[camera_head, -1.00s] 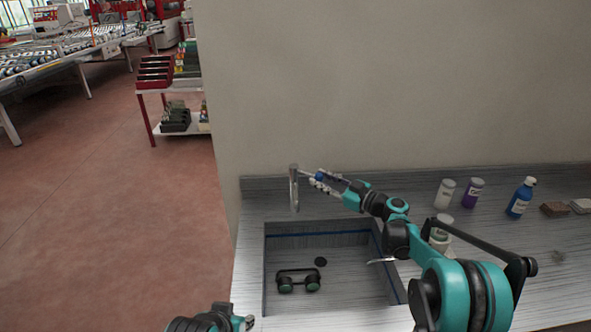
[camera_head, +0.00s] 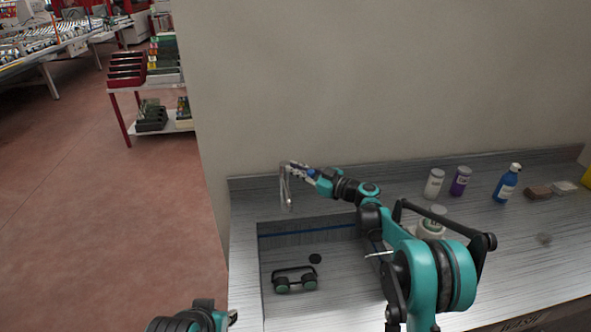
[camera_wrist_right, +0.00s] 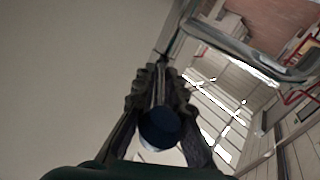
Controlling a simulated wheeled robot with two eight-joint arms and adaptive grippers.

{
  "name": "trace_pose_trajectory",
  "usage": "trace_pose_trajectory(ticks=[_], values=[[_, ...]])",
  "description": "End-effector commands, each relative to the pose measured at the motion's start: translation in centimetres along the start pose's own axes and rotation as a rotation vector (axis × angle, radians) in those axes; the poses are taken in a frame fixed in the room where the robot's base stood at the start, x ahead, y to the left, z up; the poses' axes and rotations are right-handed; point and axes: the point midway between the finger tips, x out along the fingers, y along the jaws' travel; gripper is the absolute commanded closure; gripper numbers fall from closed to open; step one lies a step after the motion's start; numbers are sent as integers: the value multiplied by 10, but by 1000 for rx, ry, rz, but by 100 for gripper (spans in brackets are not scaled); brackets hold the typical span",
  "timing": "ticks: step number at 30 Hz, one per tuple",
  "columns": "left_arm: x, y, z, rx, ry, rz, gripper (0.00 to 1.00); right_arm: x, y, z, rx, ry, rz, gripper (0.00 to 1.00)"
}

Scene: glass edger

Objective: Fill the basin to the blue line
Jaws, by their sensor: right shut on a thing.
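The basin (camera_head: 263,280) is a metal sink set in the counter, with a blue line (camera_head: 300,234) along its inner wall above the floor. I cannot make out any water in it. A metal tap (camera_head: 286,190) stands at its back edge; its spout (camera_wrist_right: 235,45) also shows in the right wrist view. My right gripper (camera_head: 298,169) is at the tap's top, shut on the tap lever, whose dark blue round end (camera_wrist_right: 160,127) shows between the fingers in the wrist view. My left gripper (camera_head: 228,318) is low at the bottom edge, partly cut off; its opening is unclear.
A black double-cup lifter (camera_head: 295,280) and a dark round disc (camera_head: 315,259) are on the basin floor. Right of the basin stand a white jar (camera_head: 432,222), a white bottle (camera_head: 434,184), a purple bottle (camera_head: 460,181) and a blue bottle (camera_head: 507,184). A wall rises behind the counter.

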Motion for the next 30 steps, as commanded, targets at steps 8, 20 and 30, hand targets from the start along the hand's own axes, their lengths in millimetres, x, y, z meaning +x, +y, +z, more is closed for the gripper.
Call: trace_pose_trajectory(ticks=[8, 20, 30], values=[[0, 0, 0, 0, 0, 0, 70, 1, -4, -1, 0, -9, 48, 100], [-1, 0, -1, 0, 0, 0, 70, 4, -19, -4, 0, -64, 326, 100], [-2, 0, -1, 0, 0, 0, 70, 11, -29, -6, 0, -115, 581, 100]])
